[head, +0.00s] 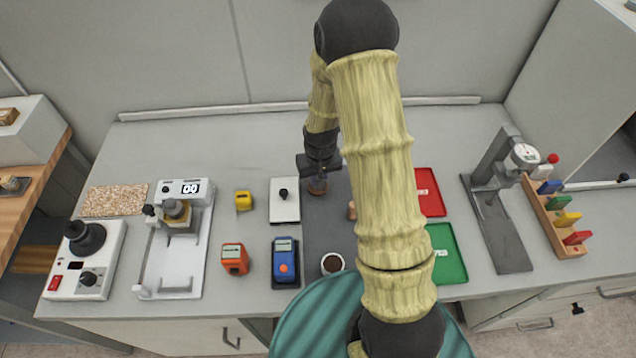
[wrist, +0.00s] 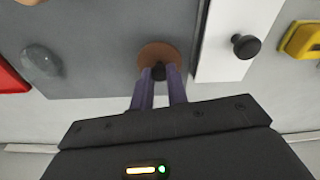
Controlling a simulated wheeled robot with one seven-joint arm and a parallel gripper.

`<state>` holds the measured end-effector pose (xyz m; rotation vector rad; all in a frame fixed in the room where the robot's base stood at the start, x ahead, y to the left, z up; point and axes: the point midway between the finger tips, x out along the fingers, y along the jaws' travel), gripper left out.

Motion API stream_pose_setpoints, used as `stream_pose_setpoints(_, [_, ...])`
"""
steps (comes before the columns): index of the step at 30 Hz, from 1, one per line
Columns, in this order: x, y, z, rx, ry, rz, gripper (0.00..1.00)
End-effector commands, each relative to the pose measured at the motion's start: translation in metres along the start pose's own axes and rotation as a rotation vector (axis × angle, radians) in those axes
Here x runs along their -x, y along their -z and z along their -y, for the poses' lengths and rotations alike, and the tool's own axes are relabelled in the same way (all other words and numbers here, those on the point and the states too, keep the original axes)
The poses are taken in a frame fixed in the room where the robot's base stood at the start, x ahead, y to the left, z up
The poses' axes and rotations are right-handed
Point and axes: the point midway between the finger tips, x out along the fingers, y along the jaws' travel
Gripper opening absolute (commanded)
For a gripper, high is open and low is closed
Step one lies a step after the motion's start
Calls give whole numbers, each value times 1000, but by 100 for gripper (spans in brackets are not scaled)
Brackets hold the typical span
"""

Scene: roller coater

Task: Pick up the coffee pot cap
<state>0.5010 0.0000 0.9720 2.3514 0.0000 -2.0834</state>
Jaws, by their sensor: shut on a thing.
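The coffee pot cap (wrist: 152,50) is a round brown disc with a black knob, seen from above in the wrist view. My gripper (wrist: 160,75) has both fingers closed on its knob. In the head view the cap (head: 317,189) shows as a small brown piece beneath my gripper (head: 318,178), over the dark grey mat. I cannot tell whether the cap touches the mat. A clear, glassy rounded object (wrist: 42,62) stands near the red tray in the wrist view; I cannot tell if it is the pot.
A white box with a black knob (head: 285,207) is close left of my gripper. Red (head: 430,193) and green (head: 447,254) trays lie right of my arm. A cup of dark contents (head: 332,263) is at the front. Blue (head: 285,262) and orange (head: 234,259) devices stand front left.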

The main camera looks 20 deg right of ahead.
Motion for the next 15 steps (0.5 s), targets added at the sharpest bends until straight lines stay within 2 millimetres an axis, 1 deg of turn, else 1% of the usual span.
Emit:
stream_pose_setpoints(9, [53,7,0,0,0,-5,0])
stream_pose_setpoints(12, [66,8,0,0,0,-3,0])
stream_pose_setpoints(15, [72,9,0,0,0,-1,0])
